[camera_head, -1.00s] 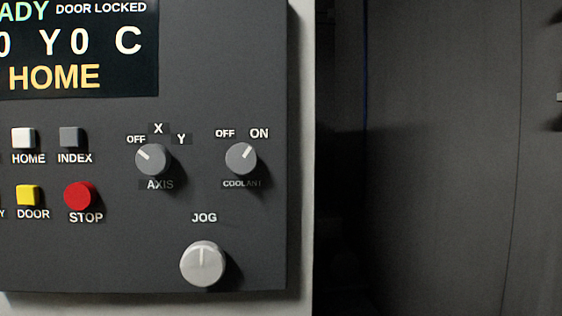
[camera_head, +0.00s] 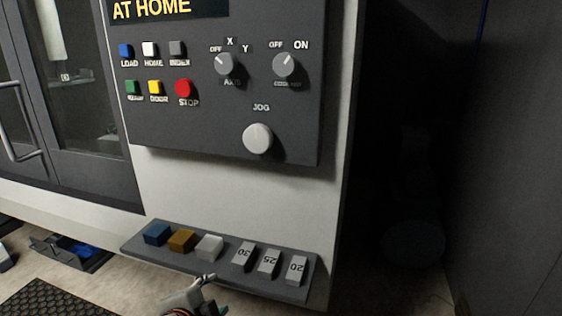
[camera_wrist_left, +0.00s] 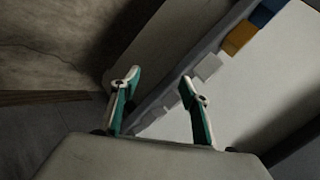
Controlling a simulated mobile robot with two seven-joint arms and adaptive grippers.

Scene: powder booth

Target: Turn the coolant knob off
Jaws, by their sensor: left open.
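The coolant knob (camera_head: 285,64) is a round grey knob at the upper right of the dark control panel (camera_head: 215,120). OFF is printed at its upper left and ON at its upper right. Its light pointer line leans up and right, toward ON. My left gripper (camera_head: 203,284) shows at the bottom of the head view, below the panel and near the shelf's front edge, far from the knob. In the left wrist view its two fingers (camera_wrist_left: 155,92) stand apart with nothing between them. My right gripper is not in view.
The axis knob (camera_head: 224,63) is left of the coolant knob, and the jog knob (camera_head: 257,138) is below. A red STOP button (camera_head: 183,88) and other buttons sit further left. A ledge (camera_head: 135,247) with several blocks juts out under the panel. Dark open space lies right.

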